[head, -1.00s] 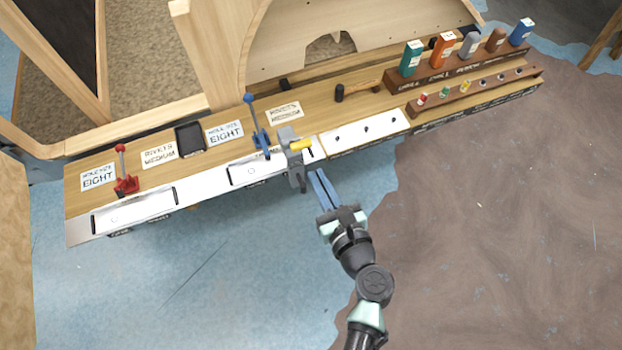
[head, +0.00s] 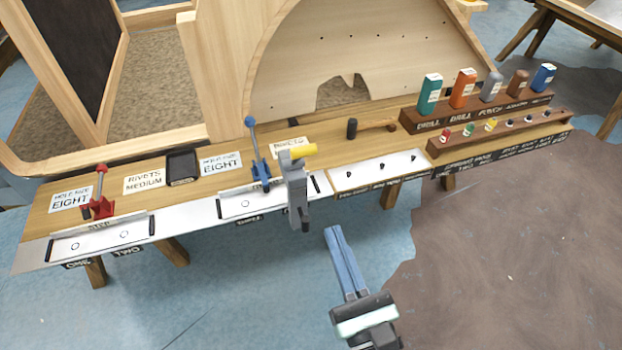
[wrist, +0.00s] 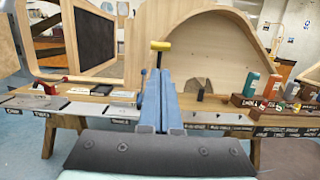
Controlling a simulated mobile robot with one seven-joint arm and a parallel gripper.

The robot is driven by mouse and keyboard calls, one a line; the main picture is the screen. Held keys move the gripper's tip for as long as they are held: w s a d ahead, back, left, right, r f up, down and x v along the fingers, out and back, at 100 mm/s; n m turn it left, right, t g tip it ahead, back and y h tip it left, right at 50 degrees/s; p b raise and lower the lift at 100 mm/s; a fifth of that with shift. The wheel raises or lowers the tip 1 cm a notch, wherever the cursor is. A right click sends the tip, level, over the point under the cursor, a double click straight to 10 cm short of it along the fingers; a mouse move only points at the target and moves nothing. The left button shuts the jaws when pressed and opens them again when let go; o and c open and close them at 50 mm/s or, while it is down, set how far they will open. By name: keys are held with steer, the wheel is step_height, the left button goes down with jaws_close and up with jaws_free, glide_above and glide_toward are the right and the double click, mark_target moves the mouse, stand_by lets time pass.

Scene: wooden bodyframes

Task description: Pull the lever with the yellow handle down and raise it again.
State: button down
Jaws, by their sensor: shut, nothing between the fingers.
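The lever with the yellow handle (head: 304,151) stands at the front edge of the workbench, on a grey upright body (head: 297,190). Its handle is at the top and points to the right in the head view. In the wrist view the yellow handle (wrist: 161,46) shows above my fingertips, with the lever's body mostly hidden behind the fingers. My gripper (head: 333,232) has long blue fingers, shut and empty. In the head view it is in front of the bench, to the right of and below the lever, apart from it.
A lever with a blue knob (head: 250,121) and one with a red base (head: 101,205) stand further left on the bench (head: 215,178). A hammer (head: 370,127) and a rack of coloured boxes (head: 464,88) are to the right. The floor in front is clear.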

mark_target(303, 149)
steer(key=p+x, duration=0.1)
steer(key=x, duration=1.2)
steer(key=shift+w, duration=0.1)
steer(key=shift+p, duration=0.3)
steer(key=w+r+g+p, duration=0.1)
steer(key=r+p, duration=0.1)
steer(key=p, duration=0.5)
steer(key=w+a+r+g+h+p, duration=0.1)
steer(key=w+g+p, duration=0.1)
steer(key=p, duration=0.6)
steer(key=shift+w+a+r, duration=0.15)
steer(key=shift+w+r, duration=0.15)
steer(key=shift+r, duration=0.1)
steer(key=shift+w+a+r, duration=0.1)
steer(key=shift+w+a, duration=0.1)
steer(key=shift+w, duration=0.4)
steer(key=shift+r, duration=0.1)
